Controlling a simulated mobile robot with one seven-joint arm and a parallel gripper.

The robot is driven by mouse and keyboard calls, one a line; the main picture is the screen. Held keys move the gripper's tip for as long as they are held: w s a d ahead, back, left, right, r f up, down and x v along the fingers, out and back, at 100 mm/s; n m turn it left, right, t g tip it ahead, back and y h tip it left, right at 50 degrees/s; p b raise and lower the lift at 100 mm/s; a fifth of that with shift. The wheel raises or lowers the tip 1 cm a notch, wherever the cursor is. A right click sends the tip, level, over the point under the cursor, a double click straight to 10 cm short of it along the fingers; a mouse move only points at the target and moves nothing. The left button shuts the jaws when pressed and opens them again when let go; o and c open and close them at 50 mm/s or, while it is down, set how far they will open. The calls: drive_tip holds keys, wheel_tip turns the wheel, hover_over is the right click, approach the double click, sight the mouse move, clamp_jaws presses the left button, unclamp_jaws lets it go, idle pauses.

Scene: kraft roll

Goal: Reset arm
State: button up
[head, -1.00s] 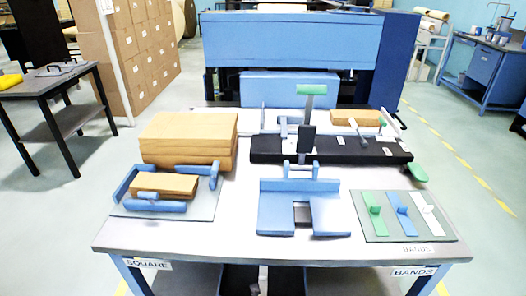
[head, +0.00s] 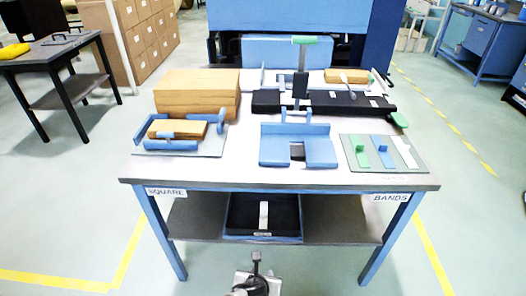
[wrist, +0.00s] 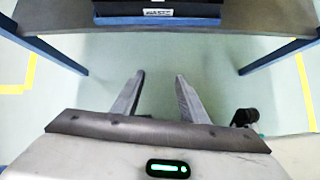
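My gripper (wrist: 158,80) shows in the wrist view with its two fingers apart and nothing between them. It points over bare floor in front of the table (head: 280,184). In the head view the end of my arm shows low in the middle, in front of the lower shelf. The fingers touch nothing in the wrist view.
A black bin with a blue front (head: 262,238) stands on the lower shelf (head: 335,220); its front also shows in the wrist view (wrist: 157,20). Kraft stacks (head: 197,93), a blue fixture (head: 297,147) and band strips (head: 383,152) lie on the tabletop.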

wheel_tip(320, 180, up, 26)
drive_tip(key=w+m+g, duration=0.2)
drive_tip(key=m+g, duration=0.3)
drive_tip(key=m, duration=1.7)
drive_tip(key=s+d+r+m+t, duration=0.1)
drive_tip(key=s+d+r+m, duration=0.35)
drive_tip(key=r, duration=0.35)
drive_tip(key=s+d+r+m+t, duration=0.1)
drive_tip(key=s+d+r+m, duration=0.3)
drive_tip(key=r, duration=0.5)
drive_tip(key=s+d+r+m+t, duration=0.1)
drive_tip(key=s+d+r+m, duration=0.2)
drive_tip(key=d+r, duration=0.4)
wheel_tip(320, 180, up, 25)
drive_tip(key=p, duration=2.3)
drive_tip(key=shift+a+y, duration=0.3)
